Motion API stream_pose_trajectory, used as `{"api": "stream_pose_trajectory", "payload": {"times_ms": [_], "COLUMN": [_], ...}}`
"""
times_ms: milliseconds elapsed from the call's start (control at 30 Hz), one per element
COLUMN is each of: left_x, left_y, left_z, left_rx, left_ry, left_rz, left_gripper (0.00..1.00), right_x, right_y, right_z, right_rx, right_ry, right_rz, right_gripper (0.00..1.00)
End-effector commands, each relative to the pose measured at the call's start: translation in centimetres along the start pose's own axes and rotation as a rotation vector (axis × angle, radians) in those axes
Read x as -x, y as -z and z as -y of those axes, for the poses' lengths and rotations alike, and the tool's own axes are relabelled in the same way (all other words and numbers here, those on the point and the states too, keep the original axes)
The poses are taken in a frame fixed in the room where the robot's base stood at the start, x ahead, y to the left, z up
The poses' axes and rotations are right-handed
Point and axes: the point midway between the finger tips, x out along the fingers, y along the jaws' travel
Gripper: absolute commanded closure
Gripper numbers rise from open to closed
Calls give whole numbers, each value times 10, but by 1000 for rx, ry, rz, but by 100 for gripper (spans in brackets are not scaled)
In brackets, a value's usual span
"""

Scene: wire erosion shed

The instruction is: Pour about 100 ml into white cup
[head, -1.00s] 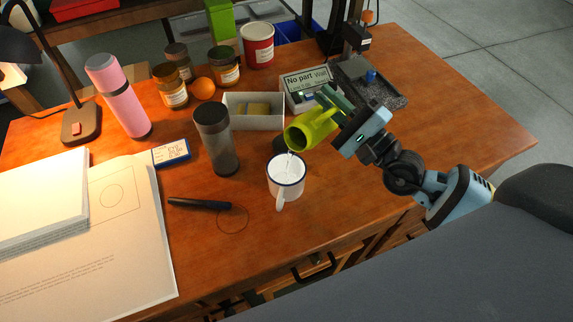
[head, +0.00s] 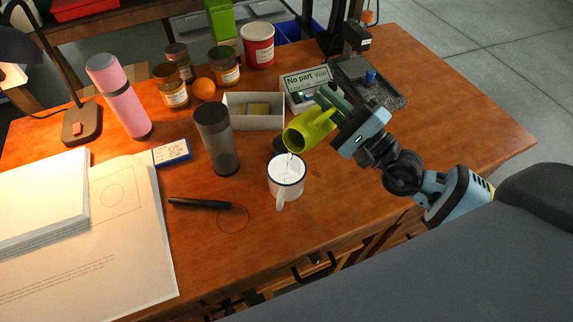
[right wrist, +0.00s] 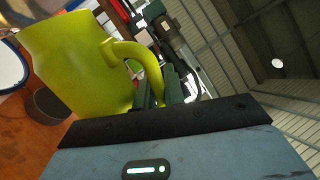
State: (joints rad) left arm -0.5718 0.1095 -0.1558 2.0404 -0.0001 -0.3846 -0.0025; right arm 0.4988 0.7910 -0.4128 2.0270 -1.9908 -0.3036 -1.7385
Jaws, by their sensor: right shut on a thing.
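A white cup (head: 286,181) with a dark rim stands upright on the wooden table, its handle toward the front. My right gripper (head: 333,106) is shut on a yellow-green jug (head: 308,130), which is tilted with its mouth to the left, above the cup and apart from it. A thin pale stream runs from the jug's mouth into the cup. In the right wrist view the jug (right wrist: 75,62) fills the left side, its handle between my fingers (right wrist: 165,90). The liquid level in the cup is hard to tell. My left gripper is not in view.
A grey tumbler (head: 217,140) stands left of the cup, with a black pen (head: 200,203) in front of it. Papers (head: 120,240) cover the left; the front right of the table is clear.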

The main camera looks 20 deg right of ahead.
Motion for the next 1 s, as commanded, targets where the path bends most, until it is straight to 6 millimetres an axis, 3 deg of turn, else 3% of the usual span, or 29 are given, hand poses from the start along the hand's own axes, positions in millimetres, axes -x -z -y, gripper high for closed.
{"api": "stream_pose_trajectory", "payload": {"times_ms": [1000], "left_x": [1], "left_y": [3], "left_z": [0], "left_rx": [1], "left_ry": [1], "left_rz": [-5], "left_gripper": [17], "right_x": [-3], "right_y": [-3], "right_z": [7], "right_rx": [62], "right_ry": [9], "right_rz": [22], "right_gripper": [100]}}
